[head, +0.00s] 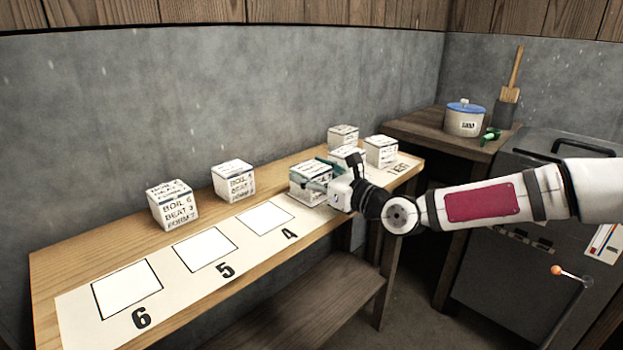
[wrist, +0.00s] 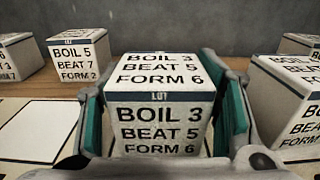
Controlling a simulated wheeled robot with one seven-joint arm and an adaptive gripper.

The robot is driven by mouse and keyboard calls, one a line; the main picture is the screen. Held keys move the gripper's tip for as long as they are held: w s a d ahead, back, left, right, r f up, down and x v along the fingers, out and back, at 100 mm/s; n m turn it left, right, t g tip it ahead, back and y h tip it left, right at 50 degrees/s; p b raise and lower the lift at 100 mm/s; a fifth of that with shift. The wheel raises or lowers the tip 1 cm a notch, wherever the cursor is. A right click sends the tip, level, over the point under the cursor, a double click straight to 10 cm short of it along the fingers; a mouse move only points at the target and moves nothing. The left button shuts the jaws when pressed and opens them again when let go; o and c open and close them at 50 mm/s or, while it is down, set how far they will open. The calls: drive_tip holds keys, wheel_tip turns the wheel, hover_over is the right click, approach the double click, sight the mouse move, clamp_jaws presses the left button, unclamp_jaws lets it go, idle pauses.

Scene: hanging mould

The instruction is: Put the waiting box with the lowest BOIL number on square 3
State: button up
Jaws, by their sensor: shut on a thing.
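My gripper (head: 326,180) is shut on a white box (head: 309,186) with a dark blue band. In the wrist view my gripper (wrist: 165,125) has its green pads on both sides of this box (wrist: 158,122), which reads BOIL 3, BEAT 5, FORM 6. The box is upright at the strip position just beyond square 4 (head: 265,218); I cannot tell if it touches the surface. Square 3 and its number are hidden. A BOIL 6 box (head: 174,207) and a BOIL 5 box (wrist: 82,56) stand on the wood behind the strip. The BOIL 5 box also shows in the head view (head: 233,182).
Squares 5 (head: 205,249) and 6 (head: 128,289) are empty. Beyond my gripper stand a partly hidden box (head: 347,155), another box (head: 381,151) and a rear box (head: 343,137). A close box (wrist: 295,105) stands right of my gripper, its numbers cut off.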

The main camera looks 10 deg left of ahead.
drive_tip(key=o, duration=1.3)
drive_tip(key=p+v, duration=0.3)
drive_tip(key=v, duration=0.9)
drive_tip(key=shift+s+p, duration=0.1)
drive_tip(key=shift+p, duration=0.3)
